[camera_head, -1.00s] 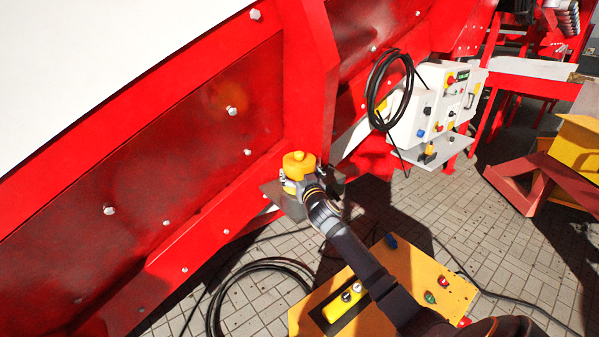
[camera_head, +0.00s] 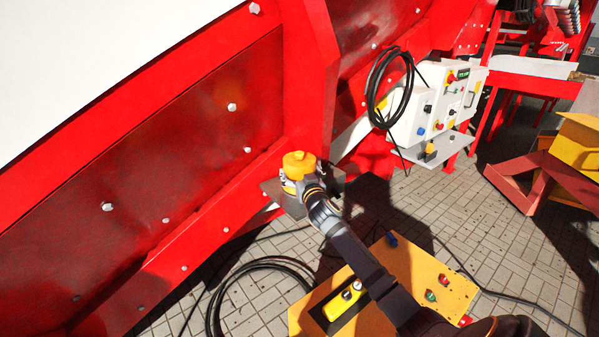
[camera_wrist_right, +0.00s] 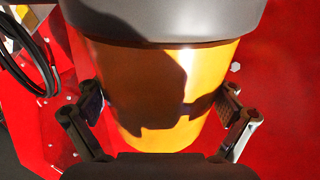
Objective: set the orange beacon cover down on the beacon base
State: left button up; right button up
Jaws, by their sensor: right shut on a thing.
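The orange beacon cover (camera_head: 299,164) is a short, upright yellow-orange cylinder near the middle of the head view. My right gripper (camera_head: 303,186) is shut on its side. In the right wrist view the cover (camera_wrist_right: 155,85) fills the middle, between the two fingers of the right gripper (camera_wrist_right: 160,108). A grey rounded body, seemingly the beacon base (camera_wrist_right: 165,18), lies across the top of that view against the cover's edge. I cannot tell whether they touch or are a little apart. In the head view the base is hidden by the cover and gripper. My left gripper is out of view.
A grey bracket plate (camera_head: 273,191) sticks out from the red machine wall (camera_head: 180,140) under the cover. A white control box (camera_head: 445,105) with a coiled black cable (camera_head: 385,85) stands to the right. A yellow panel (camera_head: 420,270) and a floor cable (camera_head: 225,300) are nearer.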

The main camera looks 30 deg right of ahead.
jog(key=shift+f, duration=0.15)
jog(key=o, duration=1)
jog(key=v, duration=1.2)
